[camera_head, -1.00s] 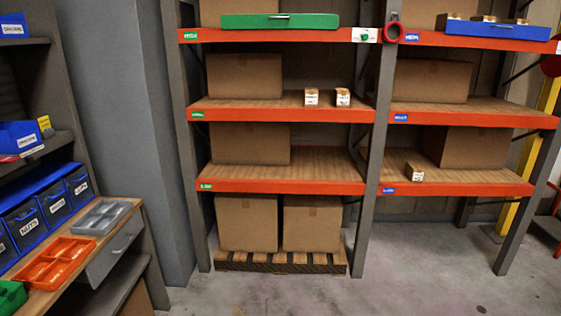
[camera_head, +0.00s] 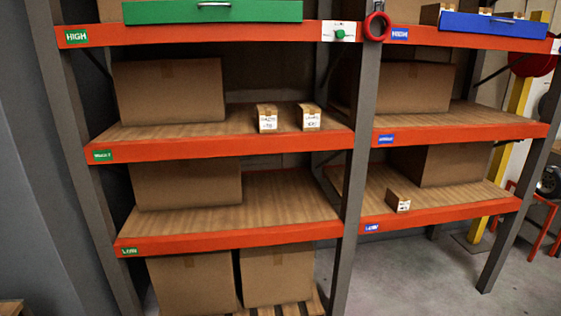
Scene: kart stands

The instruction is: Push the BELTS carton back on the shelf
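No carton label reads clearly as BELTS. One small brown carton (camera_head: 396,199) with a white label sits at the front edge of the right bay's LOW shelf (camera_head: 450,203), and its label is too small to read. Two other small cartons stand near the front of the left bay's middle shelf (camera_head: 200,146): a left one (camera_head: 267,112) and a right one (camera_head: 309,112). Both have white labels with blurred writing. Neither of my grippers is in view.
Large brown boxes stand on the shelves, such as one behind the small carton (camera_head: 440,165). A green case (camera_head: 212,11) and a blue tray (camera_head: 495,26) lie on the HIGH shelves. A grey upright (camera_head: 357,160) divides the bays. Floor is free at the lower right.

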